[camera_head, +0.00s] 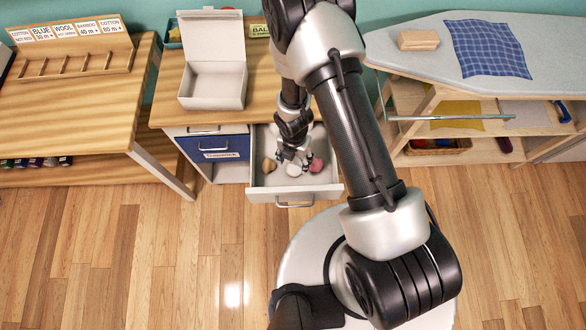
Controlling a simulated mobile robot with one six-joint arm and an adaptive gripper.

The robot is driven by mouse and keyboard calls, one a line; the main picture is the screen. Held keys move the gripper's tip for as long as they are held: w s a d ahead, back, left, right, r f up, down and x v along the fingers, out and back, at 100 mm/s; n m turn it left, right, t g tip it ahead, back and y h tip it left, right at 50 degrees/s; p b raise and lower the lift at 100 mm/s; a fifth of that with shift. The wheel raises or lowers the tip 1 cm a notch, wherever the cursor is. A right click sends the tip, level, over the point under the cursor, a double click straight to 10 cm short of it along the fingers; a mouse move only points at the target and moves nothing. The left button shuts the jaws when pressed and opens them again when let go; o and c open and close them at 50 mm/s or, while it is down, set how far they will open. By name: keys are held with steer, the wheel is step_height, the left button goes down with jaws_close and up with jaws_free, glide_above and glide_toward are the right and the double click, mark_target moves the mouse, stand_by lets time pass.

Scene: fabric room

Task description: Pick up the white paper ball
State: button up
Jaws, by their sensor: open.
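A white paper ball (293,170) lies in an open drawer (262,195) of the wooden cabinet, near the drawer's middle. My gripper (294,160) is open and reaches down into the drawer, just above and behind the white ball. The fingers partly cover the ball's upper edge, and I cannot tell whether they touch it. A pink ball (316,165) lies to the right of the white one, close to the gripper. A tan item (268,165) lies to the left in the same drawer.
An open white box (213,85) stands on the cabinet top. A closed blue drawer (215,148) is left of the open one. A wooden table (75,105) is at left, an ironing board (440,60) with a blue cloth (487,47) at right. The floor in front is clear.

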mark_target(294, 167)
steer(key=f+b, duration=0.5)
steer(key=shift+s, duration=0.3)
steer(key=shift+r, duration=0.1)
steer(key=shift+c, duration=0.2)
steer(key=c, duration=0.4)
